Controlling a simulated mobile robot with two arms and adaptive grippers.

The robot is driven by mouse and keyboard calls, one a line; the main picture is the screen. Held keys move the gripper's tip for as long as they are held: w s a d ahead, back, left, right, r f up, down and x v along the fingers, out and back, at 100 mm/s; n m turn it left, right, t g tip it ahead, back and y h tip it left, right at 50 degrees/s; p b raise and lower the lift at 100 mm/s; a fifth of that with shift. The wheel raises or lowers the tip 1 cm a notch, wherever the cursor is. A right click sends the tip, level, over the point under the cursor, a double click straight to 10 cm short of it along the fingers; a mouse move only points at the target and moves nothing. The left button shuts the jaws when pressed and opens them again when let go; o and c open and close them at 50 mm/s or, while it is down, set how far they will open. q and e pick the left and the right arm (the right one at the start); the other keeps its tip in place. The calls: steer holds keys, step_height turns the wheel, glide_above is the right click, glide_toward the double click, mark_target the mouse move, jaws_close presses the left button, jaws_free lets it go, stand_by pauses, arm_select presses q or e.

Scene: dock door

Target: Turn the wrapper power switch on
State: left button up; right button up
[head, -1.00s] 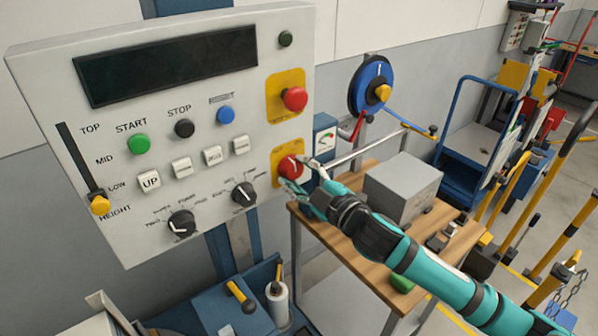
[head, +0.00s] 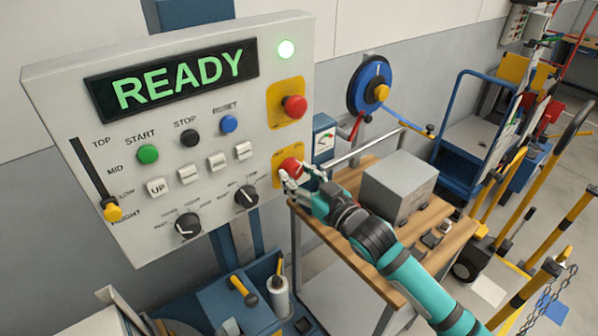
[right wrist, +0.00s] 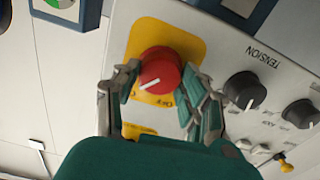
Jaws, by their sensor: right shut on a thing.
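The wrapper power switch (head: 291,167) is a red rotary knob on a yellow plate at the lower right of the white control panel (head: 150,230). In the right wrist view the red knob (right wrist: 158,72) has a white pointer line, with "OFF" lettering on the plate beside it. My right gripper (head: 290,178) is shut on the knob, its fingers on either side of it. My left gripper is not in view.
A red mushroom button (head: 295,106) on a yellow plate is just above the switch. A wooden-topped table (head: 440,232) with a grey box (head: 399,185) stands right of the panel, under my right arm. Black dials (head: 246,197) sit left of the switch.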

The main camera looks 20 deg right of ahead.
steer(key=shift+m, duration=0.5)
steer(key=o, duration=1.2)
steer(key=v, duration=1.2)
